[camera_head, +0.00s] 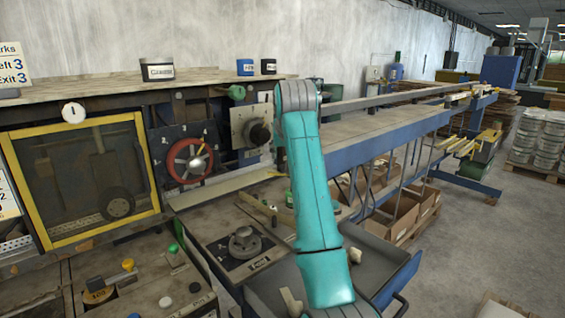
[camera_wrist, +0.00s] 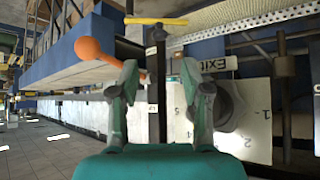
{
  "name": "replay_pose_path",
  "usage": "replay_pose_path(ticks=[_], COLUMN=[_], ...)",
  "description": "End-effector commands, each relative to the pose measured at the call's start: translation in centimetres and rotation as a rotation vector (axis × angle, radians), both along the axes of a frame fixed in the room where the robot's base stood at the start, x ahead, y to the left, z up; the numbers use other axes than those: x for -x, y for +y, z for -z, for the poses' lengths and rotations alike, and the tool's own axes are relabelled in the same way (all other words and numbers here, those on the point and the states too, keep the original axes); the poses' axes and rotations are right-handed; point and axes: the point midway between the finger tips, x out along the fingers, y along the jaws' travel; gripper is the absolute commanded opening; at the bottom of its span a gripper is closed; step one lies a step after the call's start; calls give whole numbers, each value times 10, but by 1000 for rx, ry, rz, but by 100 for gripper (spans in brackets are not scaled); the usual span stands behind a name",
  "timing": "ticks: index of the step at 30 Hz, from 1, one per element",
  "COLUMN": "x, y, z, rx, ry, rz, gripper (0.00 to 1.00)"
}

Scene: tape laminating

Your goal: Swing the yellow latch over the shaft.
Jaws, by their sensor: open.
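In the wrist view, a thin yellow bar (camera_wrist: 155,20), which looks like the yellow latch, lies crosswise near the top centre. A dark narrow bar (camera_wrist: 156,75) runs from below it down between my fingers; I cannot tell whether this is the shaft. My gripper (camera_wrist: 160,68) is open, its two green-grey fingers spread on either side of the dark bar, with no visible grip on it. The yellow bar is beyond the fingertips. In the head view, my teal arm hides the gripper, and I cannot make out the latch or shaft there.
An orange ball-ended lever (camera_wrist: 95,50) is close to the left finger. In the head view, a red handwheel (camera_head: 175,172) and yellow-framed window (camera_head: 158,165) are left of my arm.

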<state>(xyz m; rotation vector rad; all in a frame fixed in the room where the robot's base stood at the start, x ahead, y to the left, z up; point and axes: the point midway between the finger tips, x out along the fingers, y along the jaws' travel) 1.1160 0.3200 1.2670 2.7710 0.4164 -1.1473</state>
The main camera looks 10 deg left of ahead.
Motion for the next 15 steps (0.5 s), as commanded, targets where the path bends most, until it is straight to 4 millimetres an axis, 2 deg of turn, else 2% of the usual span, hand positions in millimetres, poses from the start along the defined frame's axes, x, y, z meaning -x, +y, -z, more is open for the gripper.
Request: replay_pose_path(ticks=[9,15], x=[-38,-53], y=[11,16], z=[42,55], rx=[1,0], ry=[4,1], rz=[0,0], gripper=[47,47])
